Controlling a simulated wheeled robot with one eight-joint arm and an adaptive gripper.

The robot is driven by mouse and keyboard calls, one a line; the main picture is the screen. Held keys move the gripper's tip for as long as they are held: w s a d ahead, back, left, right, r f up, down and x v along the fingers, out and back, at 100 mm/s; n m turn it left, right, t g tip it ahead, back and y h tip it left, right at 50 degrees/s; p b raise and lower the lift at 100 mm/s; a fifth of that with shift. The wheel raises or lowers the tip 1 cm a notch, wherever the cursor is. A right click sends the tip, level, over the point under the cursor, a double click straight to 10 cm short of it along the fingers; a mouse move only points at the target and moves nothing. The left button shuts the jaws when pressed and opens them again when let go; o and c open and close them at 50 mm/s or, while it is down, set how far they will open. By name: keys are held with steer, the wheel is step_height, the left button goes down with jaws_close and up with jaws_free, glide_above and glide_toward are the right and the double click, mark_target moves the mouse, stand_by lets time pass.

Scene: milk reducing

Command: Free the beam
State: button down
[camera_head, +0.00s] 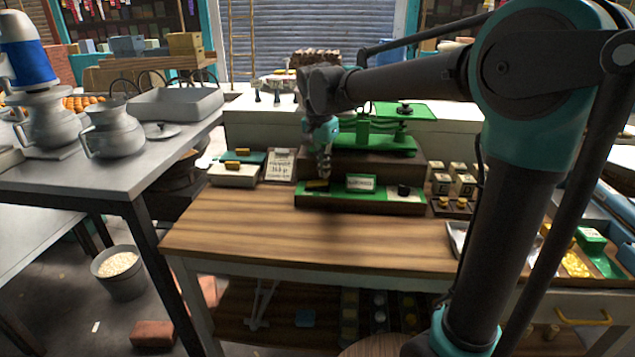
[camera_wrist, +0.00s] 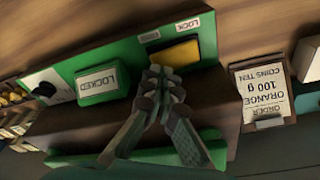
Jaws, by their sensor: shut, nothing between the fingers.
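A green scale (camera_head: 375,143) with a beam stands on a dark brown base behind the table's front area. A green panel (camera_head: 338,201) runs along the base's front. It carries a yellow block (camera_head: 317,185), a sign box (camera_head: 361,182) and a black knob (camera_head: 403,190). In the wrist view the sign box (camera_wrist: 98,83) reads "LOCKED", and the yellow block (camera_wrist: 175,53) lies beside a "LOCK" label (camera_wrist: 181,27). My gripper (camera_head: 323,174) is shut and empty, pointing down just above the yellow block. Its closed tips (camera_wrist: 160,72) show by the block's edge; I cannot tell whether they touch.
An order card (camera_wrist: 264,92) reading "ORANGE, COINS TEN, 100 g" stands beside the base. Small boxes (camera_head: 234,172) sit left of it. Several small weights (camera_head: 456,181) stand to the right. The wooden table (camera_head: 300,238) is clear in front. Metal jugs (camera_head: 113,130) stand on the left table.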

mark_target(324, 182)
steer(key=shift+f, duration=1)
stand_by(0.5)
steer(key=shift+r, duration=3.55)
